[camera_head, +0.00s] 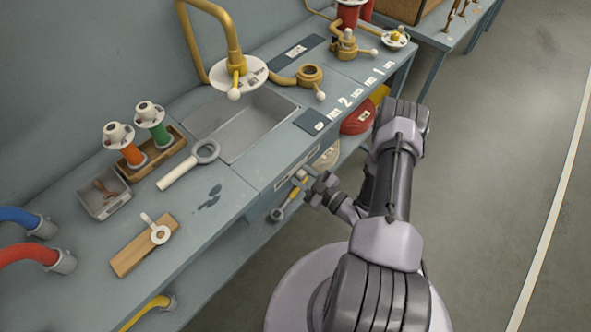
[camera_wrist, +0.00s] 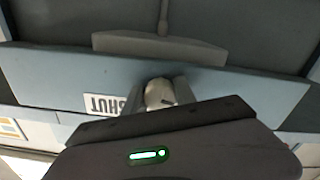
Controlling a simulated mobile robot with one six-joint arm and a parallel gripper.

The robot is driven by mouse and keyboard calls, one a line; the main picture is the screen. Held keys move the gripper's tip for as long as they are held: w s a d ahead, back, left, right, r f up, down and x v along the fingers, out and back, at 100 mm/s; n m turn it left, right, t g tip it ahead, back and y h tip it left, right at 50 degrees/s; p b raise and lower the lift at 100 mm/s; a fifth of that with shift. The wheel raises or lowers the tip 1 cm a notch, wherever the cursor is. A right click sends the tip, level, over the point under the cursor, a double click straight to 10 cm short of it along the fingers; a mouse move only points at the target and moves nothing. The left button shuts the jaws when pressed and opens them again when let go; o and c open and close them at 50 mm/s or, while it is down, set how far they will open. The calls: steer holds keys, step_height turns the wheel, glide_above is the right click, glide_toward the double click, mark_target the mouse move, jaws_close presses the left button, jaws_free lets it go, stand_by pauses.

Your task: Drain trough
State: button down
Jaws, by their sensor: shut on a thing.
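The trough (camera_head: 238,128) is a grey rectangular basin sunk into the blue-grey bench; its visible floor looks bare. My gripper (camera_head: 306,182) is at the bench's front face, just below the trough's front edge. In the wrist view my gripper (camera_wrist: 164,88) is shut on a pale rounded knob (camera_wrist: 158,95). The fingers cover the knob's sides. A white label reading SHUT (camera_wrist: 103,104) is beside the knob, upside down in this view. The knob's stem and any link to the trough's drain are hidden.
A yellow spout (camera_head: 235,45) with a white disc overhangs the trough. A white-handled ring tool (camera_head: 190,166) lies left of it. An orange and a green cylinder (camera_head: 152,123) stand in a wooden rack. A shelf with a red item (camera_head: 357,120) is below. The floor (camera_head: 490,150) at right is clear.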

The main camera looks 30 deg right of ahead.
steer(key=n, duration=0.3)
steer(key=c, duration=1)
jaws_free()
steer(key=p+v, duration=0.3)
steer(key=v, duration=1.4)
steer(key=shift+s, duration=0.2)
steer(key=shift+d, duration=0.1)
